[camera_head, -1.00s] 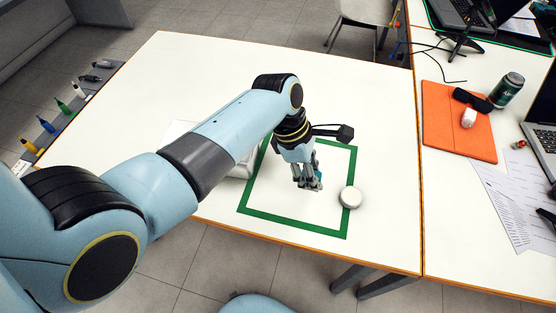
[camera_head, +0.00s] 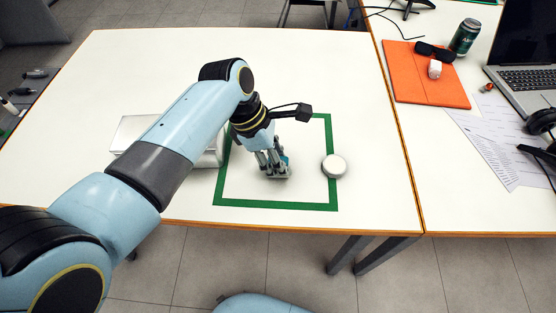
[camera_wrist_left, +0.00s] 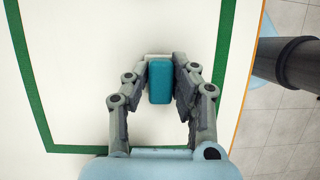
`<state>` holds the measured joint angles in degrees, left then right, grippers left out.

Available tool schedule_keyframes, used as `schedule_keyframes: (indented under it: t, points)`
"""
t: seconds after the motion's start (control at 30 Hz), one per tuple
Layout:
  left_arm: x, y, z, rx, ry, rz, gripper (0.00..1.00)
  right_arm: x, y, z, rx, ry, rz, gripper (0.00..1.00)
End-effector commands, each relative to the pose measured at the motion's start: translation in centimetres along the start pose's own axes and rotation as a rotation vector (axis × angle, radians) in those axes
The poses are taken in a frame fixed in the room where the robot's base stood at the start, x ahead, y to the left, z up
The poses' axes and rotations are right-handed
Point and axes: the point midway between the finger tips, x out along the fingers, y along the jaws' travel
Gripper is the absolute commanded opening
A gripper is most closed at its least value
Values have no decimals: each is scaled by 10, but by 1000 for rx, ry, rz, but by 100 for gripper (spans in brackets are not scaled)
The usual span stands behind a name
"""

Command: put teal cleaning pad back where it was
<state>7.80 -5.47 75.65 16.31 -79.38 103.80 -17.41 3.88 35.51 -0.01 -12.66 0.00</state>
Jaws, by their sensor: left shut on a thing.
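My left gripper (camera_head: 276,173) is inside the green square outline (camera_head: 275,206) on the white table, low over its surface. In the left wrist view its fingers (camera_wrist_left: 160,90) are shut on the teal cleaning pad (camera_wrist_left: 160,82), one finger on each side. The pad has a pale part at its far end. In the head view the fingers hide most of the pad. I cannot tell whether the pad touches the table. My right gripper is not in view.
A white round object (camera_head: 334,166) sits on the outline's right side. A pale box (camera_head: 130,132) lies left of the outline, partly behind my left arm. An orange folder (camera_head: 425,80), can (camera_head: 465,37) and laptop (camera_head: 528,62) are on the right table. The white table's back is clear.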

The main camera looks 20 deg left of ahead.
Motion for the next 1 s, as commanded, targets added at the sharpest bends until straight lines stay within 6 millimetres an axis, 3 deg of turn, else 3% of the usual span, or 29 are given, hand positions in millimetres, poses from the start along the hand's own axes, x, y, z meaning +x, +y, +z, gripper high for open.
schedule_keyframes:
  t: [0.1, 0.13, 0.3, 0.67, 1.0]
  points:
    - [3, 0, -1, 0, 0, 0, 0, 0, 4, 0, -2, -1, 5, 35]
    - [3, 0, -1, 0, 0, 0, 27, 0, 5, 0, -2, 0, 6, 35]
    - [3, 0, -1, 0, 0, 0, 46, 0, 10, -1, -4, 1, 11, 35]
    - [-7, 0, 0, 0, 1, 2, 46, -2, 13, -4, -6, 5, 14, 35]
    - [-80, 1, 0, 1, 0, 4, 46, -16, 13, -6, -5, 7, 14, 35]
